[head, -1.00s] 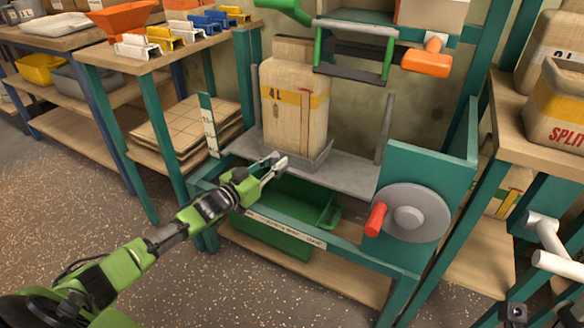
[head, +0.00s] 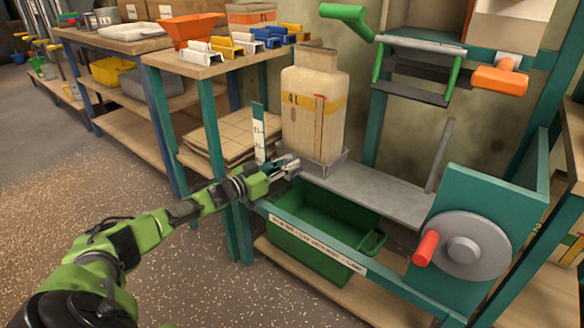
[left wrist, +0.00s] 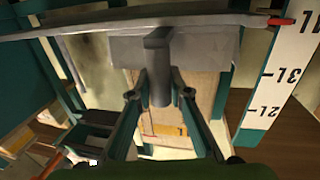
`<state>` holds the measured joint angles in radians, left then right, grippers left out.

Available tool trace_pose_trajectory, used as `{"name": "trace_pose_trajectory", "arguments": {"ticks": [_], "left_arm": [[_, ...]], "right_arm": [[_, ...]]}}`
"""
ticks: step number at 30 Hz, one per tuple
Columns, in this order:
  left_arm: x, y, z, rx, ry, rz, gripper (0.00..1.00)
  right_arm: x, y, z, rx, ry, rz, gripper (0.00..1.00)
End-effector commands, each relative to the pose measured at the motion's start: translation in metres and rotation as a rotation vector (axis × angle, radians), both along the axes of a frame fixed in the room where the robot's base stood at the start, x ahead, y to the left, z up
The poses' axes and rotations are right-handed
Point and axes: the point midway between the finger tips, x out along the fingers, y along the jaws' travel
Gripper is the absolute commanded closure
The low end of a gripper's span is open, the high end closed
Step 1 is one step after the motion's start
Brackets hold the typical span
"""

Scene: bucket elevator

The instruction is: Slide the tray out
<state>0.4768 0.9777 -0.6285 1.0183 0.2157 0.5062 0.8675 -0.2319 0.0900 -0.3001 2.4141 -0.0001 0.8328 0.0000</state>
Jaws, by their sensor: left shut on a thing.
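The grey tray (head: 339,161) has a low rim and carries an upright tan container marked 4L (head: 313,115) with a yellow band. It sits at the left end of the grey shelf (head: 385,192). My left gripper (head: 287,168) is at the tray's front left. In the left wrist view the gripper (left wrist: 160,97) is shut on a grey handle (left wrist: 158,60) that juts from the tray. The fingers hide part of the handle. My right gripper is not in view.
A scale strip (head: 258,132) stands just left of the tray. A green bin (head: 310,249) is under the shelf. A red-handled wheel (head: 465,247) is at the right. An orange-handled frame (head: 500,80) hangs above. Open floor lies at left.

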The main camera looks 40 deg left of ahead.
Motion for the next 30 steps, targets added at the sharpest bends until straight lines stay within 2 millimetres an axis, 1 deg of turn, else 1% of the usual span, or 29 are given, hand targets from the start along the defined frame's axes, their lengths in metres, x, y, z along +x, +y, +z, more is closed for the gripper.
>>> {"name": "trace_pose_trajectory", "arguments": {"ticks": [1,11,12,13,14,25,30], "left_arm": [[0.000,0.005,0.000,0.002,0.001,0.007,1.00],[0.000,0.007,0.001,0.002,0.001,0.012,1.00],[0.000,0.008,0.001,0.002,0.001,0.013,0.77],[0.000,0.008,0.001,0.003,0.002,0.013,0.69],[0.000,0.008,0.001,0.003,0.002,0.013,0.64],[-0.001,0.005,0.000,0.001,0.002,0.007,0.64],[-0.013,0.008,-0.002,0.001,0.004,0.007,0.64]], "right_arm": [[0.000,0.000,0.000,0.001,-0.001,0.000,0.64],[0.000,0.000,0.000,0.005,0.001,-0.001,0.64],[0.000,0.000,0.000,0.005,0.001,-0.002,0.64],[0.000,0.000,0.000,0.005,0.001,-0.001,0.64],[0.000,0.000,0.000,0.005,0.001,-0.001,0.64],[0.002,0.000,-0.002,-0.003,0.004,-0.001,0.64],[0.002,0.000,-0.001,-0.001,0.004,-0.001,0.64]]}}
